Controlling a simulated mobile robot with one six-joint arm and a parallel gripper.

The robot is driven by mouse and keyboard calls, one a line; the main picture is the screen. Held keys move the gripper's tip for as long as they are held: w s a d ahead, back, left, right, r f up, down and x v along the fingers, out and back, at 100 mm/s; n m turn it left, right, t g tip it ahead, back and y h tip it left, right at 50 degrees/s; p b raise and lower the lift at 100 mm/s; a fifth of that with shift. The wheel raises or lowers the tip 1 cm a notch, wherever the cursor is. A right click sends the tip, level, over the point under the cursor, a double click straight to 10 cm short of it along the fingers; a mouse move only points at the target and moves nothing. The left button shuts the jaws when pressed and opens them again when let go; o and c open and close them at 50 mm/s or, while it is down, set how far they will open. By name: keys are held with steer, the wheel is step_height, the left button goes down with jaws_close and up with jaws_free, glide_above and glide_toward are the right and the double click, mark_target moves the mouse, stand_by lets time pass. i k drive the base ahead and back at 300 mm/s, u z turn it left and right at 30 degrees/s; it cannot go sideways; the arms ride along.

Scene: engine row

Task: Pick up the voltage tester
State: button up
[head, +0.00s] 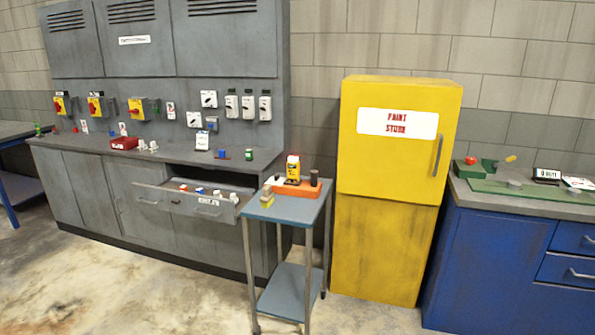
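An upright yellow device (293,170) with a dark-and-white front and a red glow at its top is on the blue-topped trolley (290,211) in the head view. It looks like the voltage tester, but its label is too small to read. It stands at an orange tray (310,190); I cannot tell if it is in it or behind it. A dark cylinder (314,177) stands at the tray's right end. A small yellowish block (267,199) lies at the trolley's front left. My gripper is not in view.
An open drawer (150,197) with several small parts juts from the grey cabinet (90,192) toward the trolley. A yellow paint cabinet (385,240) stands close at the right, then a blue workbench (490,265). The floor (130,290) at front left is clear.

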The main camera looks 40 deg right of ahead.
mark_target(293, 165)
steer(key=u, duration=0.05)
steer(key=i, duration=1)
steer(key=z, duration=0.05)
